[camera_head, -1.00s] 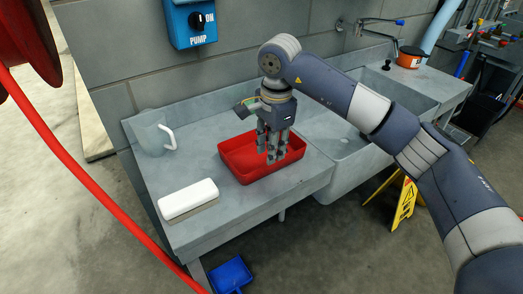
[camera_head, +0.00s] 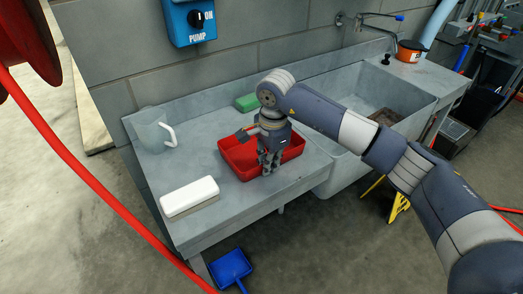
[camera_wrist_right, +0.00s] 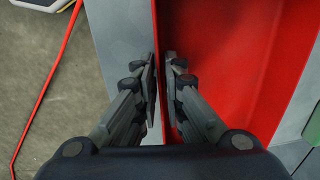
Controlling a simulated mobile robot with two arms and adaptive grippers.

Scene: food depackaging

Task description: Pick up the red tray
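The red tray (camera_head: 237,158) lies flat on the grey counter beside the sink, and it also shows in the right wrist view (camera_wrist_right: 225,50). My right gripper (camera_head: 267,170) points down at the tray's front wall. In the right wrist view my right gripper (camera_wrist_right: 160,62) has one finger outside the wall and one inside. The fingers are close together with the thin wall between them, and look shut on it. My left gripper is not in view.
A white block (camera_head: 188,197) lies front left of the tray and a clear jug (camera_head: 152,132) stands behind left. A green block (camera_head: 247,102) lies behind the tray. The sink (camera_head: 400,88) is to the right. A red hose (camera_head: 100,205) runs past the counter's left side.

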